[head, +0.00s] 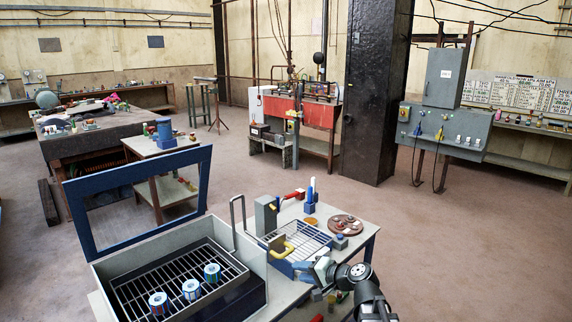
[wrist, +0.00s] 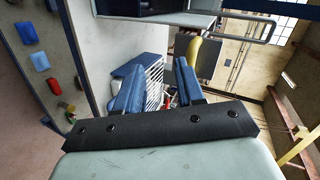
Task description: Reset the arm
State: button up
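My gripper (head: 304,266) is at the lower middle of the head view, low over the near side of the worktable and beside the wire rack tray. In the wrist view my gripper (wrist: 158,86) shows two blue fingers standing apart, with nothing seen between them but background. Three short pipe pieces with blue-green sides and pale, red-centred ends stand on the grid inside an open box (head: 258,262): a left one (head: 159,304), a middle one (head: 191,289) and a right one (head: 212,272). They are apart from my gripper.
The box's blue-framed lid (head: 74,215) stands open. A blue-edged wire rack tray (head: 318,241) with a yellow handle (head: 291,247) is close to my gripper. Floor to the right is clear.

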jog(key=s+d+f+n+g+h, duration=0.2)
jog(key=s+d+f+g+h, duration=0.15)
jog(key=s+f, duration=0.45)
jog(key=s+d+f+n+g+h, duration=0.1)
jog(key=s+d+f+g+h, duration=0.2)
jog(key=f, duration=1)
jog(key=s+d+f+n+g+h, duration=0.2)
jog(key=s+d+f+g, duration=0.15)
jog(key=s+f, duration=0.5)
jog(key=s+f+g+h, duration=0.1)
jog(key=s+f+g, duration=0.1)
jog(key=s+f, duration=0.7)
jog(key=s+d+f+g, duration=0.1)
jog(key=s+f+g, duration=0.2)
jog(key=s+f, duration=0.7)
jog(key=s, duration=0.6)
jog(key=shift+s+d+n+h, duration=0.2)
jog(key=shift+s+n+h, duration=0.05)
jog(key=shift+n+h, duration=0.15)
